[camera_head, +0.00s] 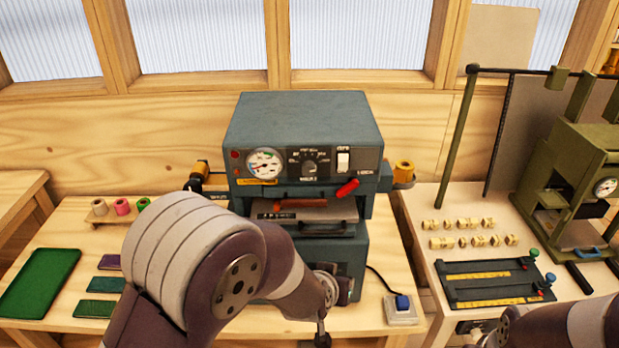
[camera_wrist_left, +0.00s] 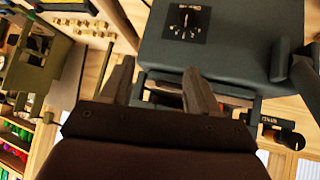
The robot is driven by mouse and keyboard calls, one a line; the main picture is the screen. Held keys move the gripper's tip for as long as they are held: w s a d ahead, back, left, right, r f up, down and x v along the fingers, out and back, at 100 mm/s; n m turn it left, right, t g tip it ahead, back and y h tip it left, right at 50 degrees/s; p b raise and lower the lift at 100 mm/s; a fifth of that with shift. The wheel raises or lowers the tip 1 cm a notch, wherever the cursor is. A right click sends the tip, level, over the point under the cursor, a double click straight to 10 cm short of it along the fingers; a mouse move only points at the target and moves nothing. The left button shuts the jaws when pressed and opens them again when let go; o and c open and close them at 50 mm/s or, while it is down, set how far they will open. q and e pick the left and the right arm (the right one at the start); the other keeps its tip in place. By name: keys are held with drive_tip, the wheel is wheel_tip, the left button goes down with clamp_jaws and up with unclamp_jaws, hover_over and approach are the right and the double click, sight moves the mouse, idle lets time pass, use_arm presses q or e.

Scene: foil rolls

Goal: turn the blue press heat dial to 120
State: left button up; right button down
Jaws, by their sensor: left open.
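The blue-grey press (camera_head: 305,118) stands mid-table. Its black front panel carries a round dial (camera_head: 310,163), between a pressure gauge and a white switch. The dial's setting is too small to read. My left arm reaches in front of the press's lower half, and my left gripper (camera_head: 322,338) is low in front of it, partly out of frame. In the left wrist view the gripper (camera_wrist_left: 160,88) is open and empty, fingers apart. A dial on a black panel (camera_wrist_left: 186,18) appears beyond the fingers, not touched; I cannot tell whether it is the same dial.
A red handle (camera_head: 347,188) sticks out below the panel. A corded blue switch box (camera_head: 401,306) lies right of the press. Colored spools and a green mat (camera_head: 40,284) are at left. An olive press (camera_head: 570,165) and several brass pieces are at right. My right forearm shows lower right.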

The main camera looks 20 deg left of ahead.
use_arm(q)
drive_tip(key=w+a+r+n+t+y, duration=0.1)
drive_tip(key=w+r+t, duration=0.2)
drive_tip(key=w, duration=0.2)
drive_tip(key=n+t+y, duration=0.3)
drive_tip(key=t+y, duration=0.2)
drive_tip(key=y, duration=0.1)
approach(309, 172)
drive_tip(key=p+x, duration=0.4)
drive_tip(key=x, duration=0.4)
drive_tip(key=shift+r, duration=0.1)
drive_tip(key=shift+w+a, duration=0.2)
drive_tip(key=shift+w, duration=0.35)
